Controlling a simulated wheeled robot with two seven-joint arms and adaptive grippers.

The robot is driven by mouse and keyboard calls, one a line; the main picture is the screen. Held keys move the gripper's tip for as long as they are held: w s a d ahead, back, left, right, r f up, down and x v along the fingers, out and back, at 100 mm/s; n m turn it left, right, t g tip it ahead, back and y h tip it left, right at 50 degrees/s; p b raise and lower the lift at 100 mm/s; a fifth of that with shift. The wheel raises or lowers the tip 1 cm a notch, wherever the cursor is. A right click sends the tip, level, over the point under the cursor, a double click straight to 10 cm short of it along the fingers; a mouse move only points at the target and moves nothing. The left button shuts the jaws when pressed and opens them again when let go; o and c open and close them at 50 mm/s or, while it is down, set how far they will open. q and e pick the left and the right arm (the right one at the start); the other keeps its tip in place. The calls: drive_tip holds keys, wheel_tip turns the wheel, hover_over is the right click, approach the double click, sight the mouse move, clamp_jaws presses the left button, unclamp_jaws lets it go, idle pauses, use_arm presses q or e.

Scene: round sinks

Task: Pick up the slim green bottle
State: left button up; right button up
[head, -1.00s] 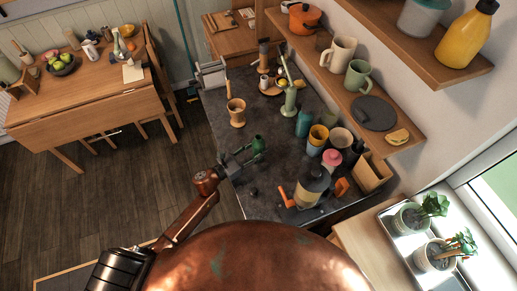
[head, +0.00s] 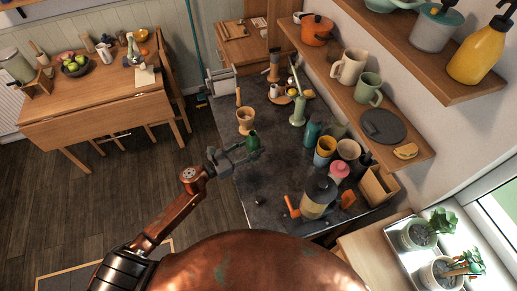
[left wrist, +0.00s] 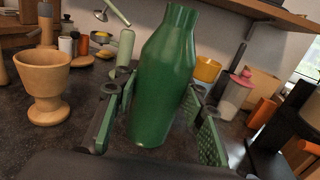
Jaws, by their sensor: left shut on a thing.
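The slim green bottle (head: 253,141) stands out above the dark counter, near its left edge in the head view. My left gripper (head: 242,155) is shut on it. In the left wrist view the bottle (left wrist: 166,75) is upright with a slight tilt, its lower body between the two textured finger pads. Its base is low between the fingers; I cannot tell how far it is from the counter. My right gripper is not in view.
A wooden goblet (head: 246,119) stands close by on the dark counter (head: 275,170). A pale green bottle (head: 298,110), cups (head: 325,150) and a dark-topped jar (head: 318,194) stand to the right. A wall shelf (head: 400,140) overhangs the counter's right side.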

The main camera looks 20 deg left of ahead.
use_arm(q)
drive_tip(key=s+a+r+b, duration=0.1)
drive_tip(key=a+r, duration=0.3)
drive_tip(key=a, duration=0.4)
drive_tip(key=shift+s+a, duration=0.15)
drive_tip(key=shift+s, duration=0.75)
drive_tip(key=shift+a, duration=0.1)
drive_tip(key=w+a+n+t+y, duration=0.2)
drive_tip(key=w+a+n+y, duration=0.2)
drive_tip(key=w, duration=0.5)
drive_tip(key=w+a+n+t+y, duration=0.2)
drive_tip(key=w+n+y, duration=0.3)
drive_tip(key=w+y, duration=0.4)
drive_tip(key=shift+w+a+r, duration=0.3)
drive_tip(key=shift+w+a, duration=0.2)
drive_tip(key=shift+a, duration=0.35)
drive_tip(key=shift+f, duration=0.1)
